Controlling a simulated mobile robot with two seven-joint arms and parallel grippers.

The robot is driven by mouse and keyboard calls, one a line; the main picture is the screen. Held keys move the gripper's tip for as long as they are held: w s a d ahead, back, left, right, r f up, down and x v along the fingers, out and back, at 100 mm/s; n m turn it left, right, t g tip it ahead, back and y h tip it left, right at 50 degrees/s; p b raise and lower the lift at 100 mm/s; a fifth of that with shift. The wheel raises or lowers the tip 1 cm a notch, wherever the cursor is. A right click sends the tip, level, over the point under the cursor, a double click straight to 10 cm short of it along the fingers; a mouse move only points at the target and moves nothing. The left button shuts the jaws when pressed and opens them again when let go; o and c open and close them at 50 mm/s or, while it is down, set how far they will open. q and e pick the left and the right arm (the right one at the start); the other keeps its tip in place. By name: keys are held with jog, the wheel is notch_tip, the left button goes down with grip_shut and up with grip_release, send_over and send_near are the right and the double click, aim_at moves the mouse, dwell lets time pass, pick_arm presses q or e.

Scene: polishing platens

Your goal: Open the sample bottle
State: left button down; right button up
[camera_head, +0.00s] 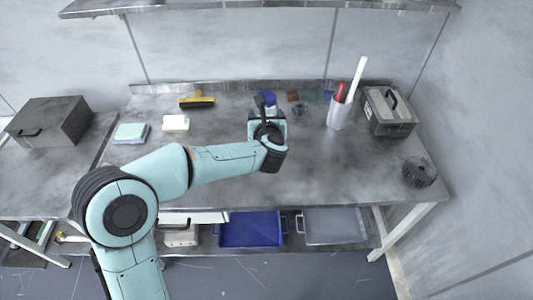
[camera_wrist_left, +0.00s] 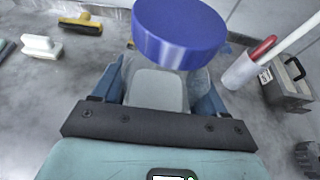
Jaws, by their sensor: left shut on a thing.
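The sample bottle has a wide blue cap (camera_wrist_left: 180,38) over a clear, pale body (camera_wrist_left: 157,88). In the left wrist view, the bottle body is between the fingers of my left gripper (camera_wrist_left: 158,100), which is shut on it. The cap sits above the fingers, and I cannot tell how tightly it is on. In the head view, the blue cap (camera_head: 267,97) shows just beyond my left gripper (camera_head: 267,112) over the back middle of the bench. My wrist hides most of the bottle there. My right gripper is not in view.
A white holder (camera_head: 338,116) with red and white tools and a grey toolbox (camera_head: 389,112) stand right. A dark ribbed part (camera_head: 419,171) lies near the right edge. Small coloured pieces (camera_head: 310,97) lie behind.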

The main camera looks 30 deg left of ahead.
pick_arm(q)
notch_tip(320, 180, down, 13)
jog(key=b, duration=0.1)
jog(key=shift+b, duration=0.35)
jog(key=shift+r, duration=0.1)
jog(key=shift+c, duration=0.2)
grip_release()
jog(key=shift+f, duration=0.2)
jog(key=shift+r, duration=0.15)
jog(key=v, duration=1.2)
